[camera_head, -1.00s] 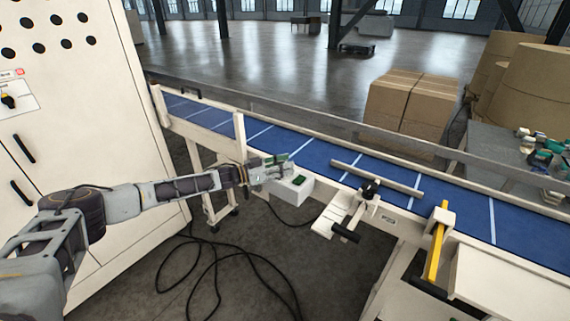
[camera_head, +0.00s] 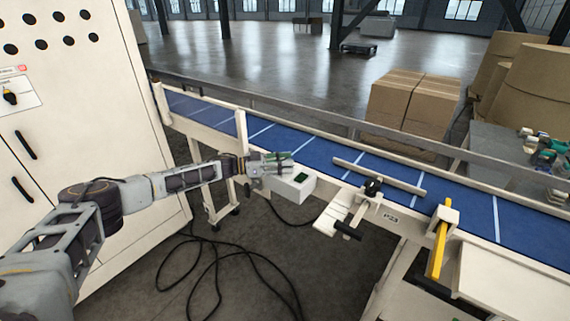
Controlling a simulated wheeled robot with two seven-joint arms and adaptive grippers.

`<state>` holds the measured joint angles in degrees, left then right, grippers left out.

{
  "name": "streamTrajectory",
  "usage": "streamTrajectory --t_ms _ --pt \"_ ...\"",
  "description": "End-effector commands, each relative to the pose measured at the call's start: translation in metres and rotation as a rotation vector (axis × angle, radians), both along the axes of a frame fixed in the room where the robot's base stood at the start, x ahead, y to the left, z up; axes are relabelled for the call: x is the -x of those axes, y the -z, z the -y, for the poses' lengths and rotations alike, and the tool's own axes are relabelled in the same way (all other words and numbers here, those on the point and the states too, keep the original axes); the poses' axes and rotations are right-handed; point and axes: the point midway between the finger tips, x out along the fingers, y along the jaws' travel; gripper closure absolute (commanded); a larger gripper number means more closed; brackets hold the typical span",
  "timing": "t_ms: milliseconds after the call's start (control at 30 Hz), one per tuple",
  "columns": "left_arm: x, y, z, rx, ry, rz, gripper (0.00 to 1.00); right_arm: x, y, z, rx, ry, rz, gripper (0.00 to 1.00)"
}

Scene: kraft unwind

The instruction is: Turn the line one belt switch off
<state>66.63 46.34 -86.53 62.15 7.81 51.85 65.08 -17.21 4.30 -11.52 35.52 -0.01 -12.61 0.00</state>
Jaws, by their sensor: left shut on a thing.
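The line one belt switch is a small white box (camera_head: 293,188) with a dark green face or rocker (camera_head: 301,177) on top, mounted at the near side of the blue belt conveyor. My left gripper (camera_head: 284,166) reaches in from the left and is shut at the box's left and far side. Its fingers overlap the box in this view, so the exact contact is hidden. Whether the rocker is tipped on or off is too small to tell. My right gripper is not in view.
The blue conveyor (camera_head: 320,152) with metal rails runs from upper left to lower right. A white cabinet (camera_head: 90,150) stands at left. Black cables (camera_head: 215,270) lie on the floor.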

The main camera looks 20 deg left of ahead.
Motion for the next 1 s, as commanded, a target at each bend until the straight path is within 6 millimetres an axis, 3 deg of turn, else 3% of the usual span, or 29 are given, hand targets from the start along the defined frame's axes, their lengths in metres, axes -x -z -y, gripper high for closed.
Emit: streamTrajectory --t_ms 167,200,367,767,1000 --pt "0.000 0.000 -0.002 -0.001 -0.003 0.000 0.88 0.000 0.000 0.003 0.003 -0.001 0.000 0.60" --pt "0.000 0.000 -0.002 -0.001 -0.003 0.000 0.63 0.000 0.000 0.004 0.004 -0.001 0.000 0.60" --pt "0.000 0.000 -0.001 0.000 -0.003 0.000 0.42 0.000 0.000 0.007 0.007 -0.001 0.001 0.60" --pt "0.000 0.000 -0.001 0.001 -0.001 0.000 0.41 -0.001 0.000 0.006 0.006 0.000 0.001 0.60" --pt "0.006 0.000 -0.013 0.000 -0.002 -0.001 0.41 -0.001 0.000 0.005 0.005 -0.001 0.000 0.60"
